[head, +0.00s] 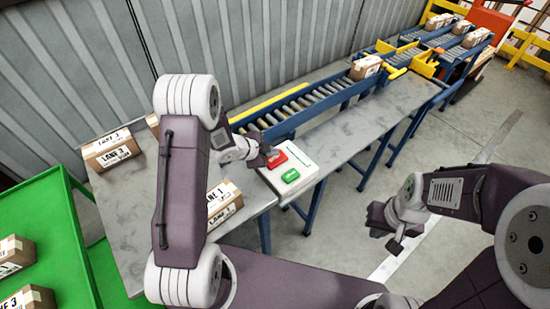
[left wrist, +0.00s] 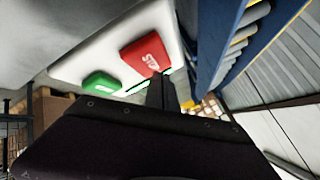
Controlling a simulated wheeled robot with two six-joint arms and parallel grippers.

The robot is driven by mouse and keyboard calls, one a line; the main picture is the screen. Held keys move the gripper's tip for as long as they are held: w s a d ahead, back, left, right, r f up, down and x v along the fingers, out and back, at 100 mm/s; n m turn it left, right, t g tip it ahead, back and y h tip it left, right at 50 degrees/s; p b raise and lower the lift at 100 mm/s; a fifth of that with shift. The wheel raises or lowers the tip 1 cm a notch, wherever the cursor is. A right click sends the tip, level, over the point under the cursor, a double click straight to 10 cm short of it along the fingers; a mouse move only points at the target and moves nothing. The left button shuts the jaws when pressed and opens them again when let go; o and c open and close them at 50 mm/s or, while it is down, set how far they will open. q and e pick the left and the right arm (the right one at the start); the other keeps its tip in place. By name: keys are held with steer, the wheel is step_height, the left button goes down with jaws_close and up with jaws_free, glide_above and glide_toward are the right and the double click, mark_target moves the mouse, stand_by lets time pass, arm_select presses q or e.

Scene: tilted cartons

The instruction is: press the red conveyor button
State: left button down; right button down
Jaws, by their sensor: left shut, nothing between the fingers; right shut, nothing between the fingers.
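The red conveyor button (head: 277,160) sits on a white control box beside a green button (head: 290,176), at the near end of the conveyor. My left gripper (head: 270,154) is shut and empty, with its tip right at the red button. In the left wrist view the red button (left wrist: 146,55) shows just past the dark fingers (left wrist: 160,92), with the green button (left wrist: 102,82) to its left. I cannot tell whether the fingertips touch the button. My right gripper (head: 388,229) is shut and empty, over the floor at the right, away from the box.
The white box (head: 306,178) stands on a grey table. A blue roller conveyor (head: 300,108) runs to the back right, bearing a carton (head: 366,68). Cartons (head: 110,150) lie on the table at left. A green cart (head: 50,215) with cartons stands at far left.

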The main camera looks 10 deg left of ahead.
mark_target(273, 160)
arm_select(q)
steer(key=shift+f, duration=0.15)
stand_by(0.6)
steer(key=shift+f+b, duration=0.25)
steer(key=shift+b, duration=0.05)
steer(key=shift+f+b, duration=0.5)
steer(key=shift+f, duration=0.1)
stand_by(0.6)
stand_by(0.3)
steer(key=shift+r+p, duration=0.95)
steer(key=shift+r, duration=0.05)
step_height(273, 160, up, 5)
steer(key=p, duration=0.5)
steer(key=shift+r, duration=0.1)
